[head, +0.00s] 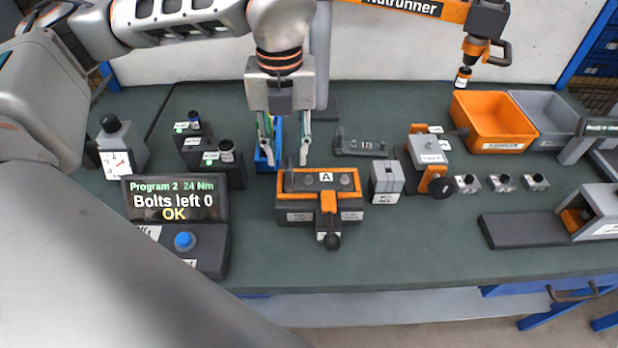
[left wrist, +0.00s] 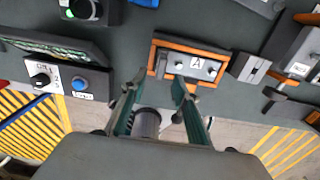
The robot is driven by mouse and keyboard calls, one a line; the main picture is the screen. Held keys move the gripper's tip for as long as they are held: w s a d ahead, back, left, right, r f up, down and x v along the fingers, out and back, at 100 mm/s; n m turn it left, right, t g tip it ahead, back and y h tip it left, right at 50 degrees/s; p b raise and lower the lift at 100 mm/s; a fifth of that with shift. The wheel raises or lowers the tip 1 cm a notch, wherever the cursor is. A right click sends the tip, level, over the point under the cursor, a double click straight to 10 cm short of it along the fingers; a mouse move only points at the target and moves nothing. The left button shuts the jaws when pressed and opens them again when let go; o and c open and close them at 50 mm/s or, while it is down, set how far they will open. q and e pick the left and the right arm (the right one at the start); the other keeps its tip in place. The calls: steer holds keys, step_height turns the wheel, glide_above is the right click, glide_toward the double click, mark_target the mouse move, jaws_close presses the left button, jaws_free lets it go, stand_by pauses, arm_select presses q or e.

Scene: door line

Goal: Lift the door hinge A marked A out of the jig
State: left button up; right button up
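Door hinge A (head: 308,181) is a dark plate with a white A label and round bolt heads. It lies in the orange-edged jig (head: 292,205) at the middle of the bench. An orange clamp lever (head: 328,203) with a black ball knob points to the front of the jig. In the left wrist view the hinge (left wrist: 207,65) and jig (left wrist: 225,53) lie beyond the fingertips. My left gripper (head: 284,160) is open, its two fingers pointing down at the hinge's back left, apart from it as far as I can tell. It also shows in the left wrist view (left wrist: 153,82). My right gripper is out of view.
A blue bin (head: 266,140) stands behind the left gripper. A screen (head: 175,199) reading "Bolts left 0 OK" stands left of the jig. A grey block (head: 387,181) stands close on the right. An orange bin (head: 492,120) is at back right. The front bench is mostly clear.

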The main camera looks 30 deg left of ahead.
mark_target(288, 162)
arm_select(q)
steer(key=f, duration=0.5)
steer(key=shift+w+a, duration=0.2)
steer(key=shift+w, duration=0.15)
jaws_close()
